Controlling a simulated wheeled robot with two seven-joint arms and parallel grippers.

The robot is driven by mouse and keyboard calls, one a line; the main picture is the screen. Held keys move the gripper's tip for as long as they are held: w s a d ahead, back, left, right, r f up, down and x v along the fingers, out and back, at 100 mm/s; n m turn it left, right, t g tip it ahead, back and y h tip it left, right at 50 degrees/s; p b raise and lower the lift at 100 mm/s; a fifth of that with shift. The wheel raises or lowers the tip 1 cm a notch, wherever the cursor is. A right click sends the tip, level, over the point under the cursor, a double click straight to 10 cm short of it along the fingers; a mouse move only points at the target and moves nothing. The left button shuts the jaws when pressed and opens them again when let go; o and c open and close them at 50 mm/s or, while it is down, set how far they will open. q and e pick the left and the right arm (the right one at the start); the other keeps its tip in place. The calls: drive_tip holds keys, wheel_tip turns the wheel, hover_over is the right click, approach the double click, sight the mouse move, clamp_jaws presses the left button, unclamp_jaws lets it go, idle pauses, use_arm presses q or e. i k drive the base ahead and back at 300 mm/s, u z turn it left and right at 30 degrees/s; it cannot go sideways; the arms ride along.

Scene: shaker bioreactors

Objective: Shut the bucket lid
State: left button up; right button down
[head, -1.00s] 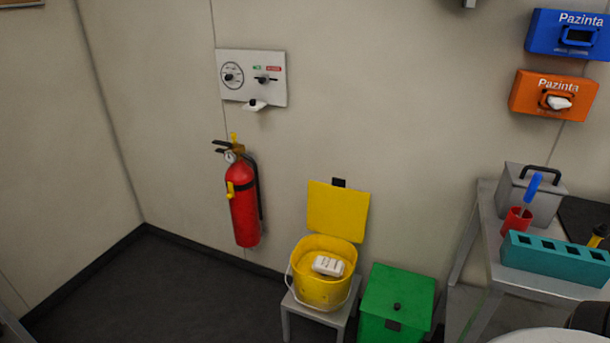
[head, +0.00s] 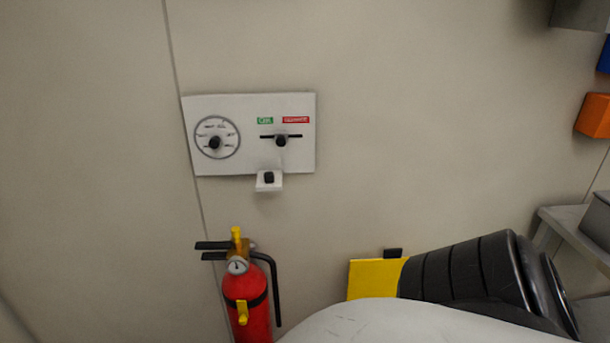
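The yellow bucket lid (head: 372,278) stands upright against the wall, at the bottom of the head view. A small black tab (head: 392,253) sits on its top edge. My own white and black arm covers the lid's right and lower parts. The bucket itself is out of view now. Neither of my grippers shows in the view, only arm links at the bottom right.
A red fire extinguisher (head: 246,300) hangs on the wall left of the lid. A white control panel (head: 250,133) with knobs is above it. A grey table (head: 572,235) stands at the right edge, with an orange box (head: 594,116) on the wall above.

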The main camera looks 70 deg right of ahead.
sight(375, 277)
drive_tip(key=i, duration=1.6)
drive_tip(key=z, duration=2.85)
drive_tip(key=i, duration=0.5)
